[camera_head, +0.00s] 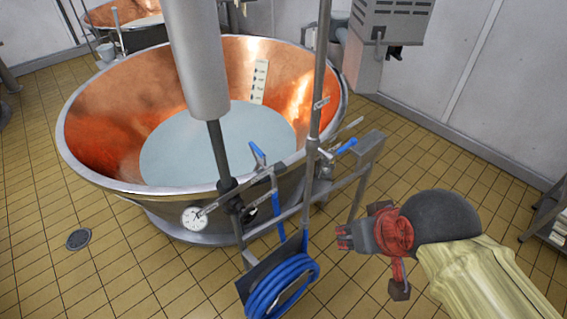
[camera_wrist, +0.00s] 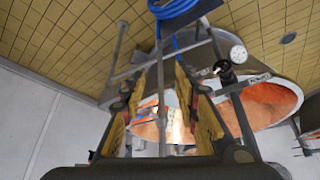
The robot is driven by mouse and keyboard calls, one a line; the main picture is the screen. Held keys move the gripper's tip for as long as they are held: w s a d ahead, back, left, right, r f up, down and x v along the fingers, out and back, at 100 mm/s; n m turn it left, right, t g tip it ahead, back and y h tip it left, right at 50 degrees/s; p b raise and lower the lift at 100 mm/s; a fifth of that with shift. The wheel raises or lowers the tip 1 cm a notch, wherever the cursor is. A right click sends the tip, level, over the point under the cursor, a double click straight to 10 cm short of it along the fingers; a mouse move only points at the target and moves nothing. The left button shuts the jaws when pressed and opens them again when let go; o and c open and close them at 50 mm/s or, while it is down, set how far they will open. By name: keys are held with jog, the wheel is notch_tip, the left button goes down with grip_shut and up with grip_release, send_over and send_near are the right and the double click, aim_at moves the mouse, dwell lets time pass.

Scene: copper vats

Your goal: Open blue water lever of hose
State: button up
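One blue lever (camera_head: 257,153) sits on the pipe frame in front of the copper vat, above the blue hose (camera_head: 282,288), which hangs coiled low on the frame. A second blue lever (camera_head: 346,146) sits at the frame's right side. I cannot tell from the frames which one is the water lever. My gripper (camera_head: 345,237) is right of the coil and below both levers, apart from them. In the wrist view the fingers of my gripper (camera_wrist: 160,92) are spread with nothing held between them. The hose (camera_wrist: 180,8) shows at the top there; the levers are not clear.
The metal pipe frame (camera_head: 315,190) with a dial gauge (camera_head: 195,218) stands before the large copper vat (camera_head: 100,120), which holds pale liquid. A grey wall box (camera_head: 390,20) is at the back right.

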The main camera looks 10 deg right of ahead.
jog(key=w+d+f+n+g+h+b, duration=0.2)
jog(key=w+d+f+n+g+h, duration=0.1)
jog(key=d+f+n, duration=0.3)
jog(key=n+t+h+b, duration=0.7)
jog(key=n+h, duration=0.5)
jog(key=n, duration=1.8)
send_near(351, 144)
jog(key=b+x, duration=0.1)
jog(key=x, duration=0.2)
jog(key=b+x, duration=0.1)
jog(key=x, duration=0.2)
jog(key=b+x, duration=0.1)
jog(key=x, duration=0.2)
jog(key=shift+w+a+f, duration=0.2)
jog(key=shift+f, duration=0.15)
jog(key=shift+c, duration=1.2)
